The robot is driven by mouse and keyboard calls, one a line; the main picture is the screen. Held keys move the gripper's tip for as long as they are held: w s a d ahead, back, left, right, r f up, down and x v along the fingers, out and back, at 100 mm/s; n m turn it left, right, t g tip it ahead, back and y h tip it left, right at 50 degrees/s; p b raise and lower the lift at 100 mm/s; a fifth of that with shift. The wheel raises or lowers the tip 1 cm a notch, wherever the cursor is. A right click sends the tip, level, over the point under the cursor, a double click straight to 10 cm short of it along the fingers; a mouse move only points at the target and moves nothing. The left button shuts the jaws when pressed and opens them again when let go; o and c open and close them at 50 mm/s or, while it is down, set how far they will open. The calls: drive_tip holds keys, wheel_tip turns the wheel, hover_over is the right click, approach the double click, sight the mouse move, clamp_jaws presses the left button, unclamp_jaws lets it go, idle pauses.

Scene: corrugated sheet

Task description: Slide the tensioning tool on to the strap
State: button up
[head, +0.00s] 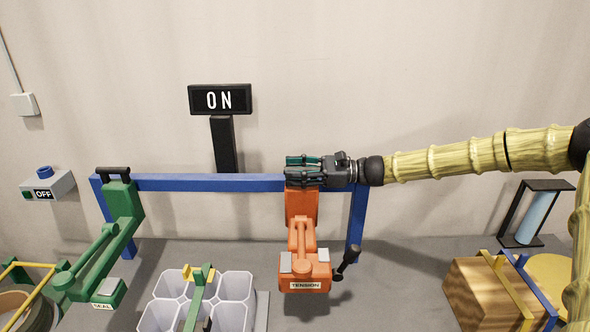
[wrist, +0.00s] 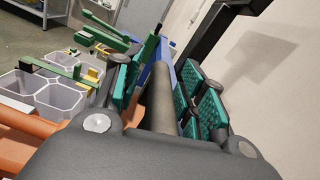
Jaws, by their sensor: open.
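The orange tensioning tool (head: 304,262), marked TENSION, hangs below the blue rail, with a black lever at its lower right. My gripper (head: 291,171) lies level across the tool's top, pointing left. In the wrist view a dark grey bar (wrist: 162,97), seemingly the tool's handle, lies between the green finger pads. My gripper is open, with pads on both sides of the bar; I cannot tell whether they touch it. At the lower right, a brown box (head: 474,292) carries a yellow strap (head: 511,287) and a blue strap (head: 536,285).
A green tool (head: 104,235) marked SEAL hangs at the rail's left end. White bins (head: 235,288) stand below, left of the orange tool. The blue rail (head: 215,183) crosses behind my gripper. The ON sign (head: 220,99) stands above. Bench between tool and box is clear.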

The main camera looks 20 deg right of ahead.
drive_tip(key=shift+a, duration=0.1)
clamp_jaws()
drive_tip(key=shift+a, duration=0.1)
drive_tip(key=b+x, duration=0.8)
drive_tip(key=x, duration=1.1)
unclamp_jaws()
drive_tip(key=shift+w+a, duration=0.1)
drive_tip(key=shift+a, duration=0.05)
